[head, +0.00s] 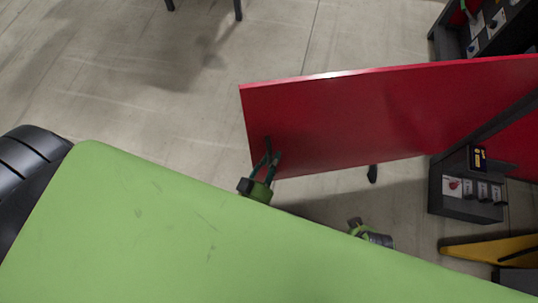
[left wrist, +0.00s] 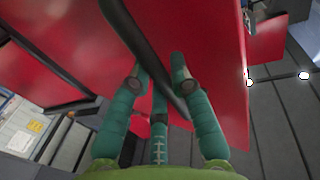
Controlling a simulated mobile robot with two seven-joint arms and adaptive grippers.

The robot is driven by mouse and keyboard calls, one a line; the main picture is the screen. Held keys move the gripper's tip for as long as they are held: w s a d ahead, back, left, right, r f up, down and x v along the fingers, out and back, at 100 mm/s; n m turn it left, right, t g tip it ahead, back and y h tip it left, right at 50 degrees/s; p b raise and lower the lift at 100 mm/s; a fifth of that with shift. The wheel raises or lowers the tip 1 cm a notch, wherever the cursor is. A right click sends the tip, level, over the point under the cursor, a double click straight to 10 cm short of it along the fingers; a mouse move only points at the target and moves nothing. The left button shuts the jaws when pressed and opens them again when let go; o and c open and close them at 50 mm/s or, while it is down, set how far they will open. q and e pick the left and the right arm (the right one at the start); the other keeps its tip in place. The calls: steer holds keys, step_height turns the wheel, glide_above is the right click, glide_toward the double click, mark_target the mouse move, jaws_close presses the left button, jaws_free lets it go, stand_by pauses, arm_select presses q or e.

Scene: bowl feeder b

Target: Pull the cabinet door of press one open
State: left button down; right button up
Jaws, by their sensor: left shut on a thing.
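The red cabinet door (head: 350,115) of the press stands swung out from the dark press frame at the right of the head view. It also fills much of the left wrist view (left wrist: 215,45). My left gripper (head: 267,152) is at the door's outer end, low on its face. In the left wrist view a dark bar handle (left wrist: 133,28) runs between my teal fingers (left wrist: 157,82), which are shut on it. A green and grey part, seemingly my right gripper (head: 362,232), shows partly over the foreground edge; its fingers cannot be made out.
A dark control box (head: 465,192) with buttons is at the right, near the door. A yellow part (head: 490,248) lies below it. Another dark unit with buttons (head: 488,30) stands at the top right. The concrete floor (head: 130,85) left of the door is mostly clear.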

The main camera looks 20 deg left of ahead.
arm_select(q)
steer(key=shift+a, duration=0.15)
steer(key=c, duration=1.1)
jaws_free()
steer(key=shift+s, duration=0.1)
steer(key=s, duration=1.2)
steer(key=shift+a, duration=0.4)
steer(key=shift+w+f, duration=0.1)
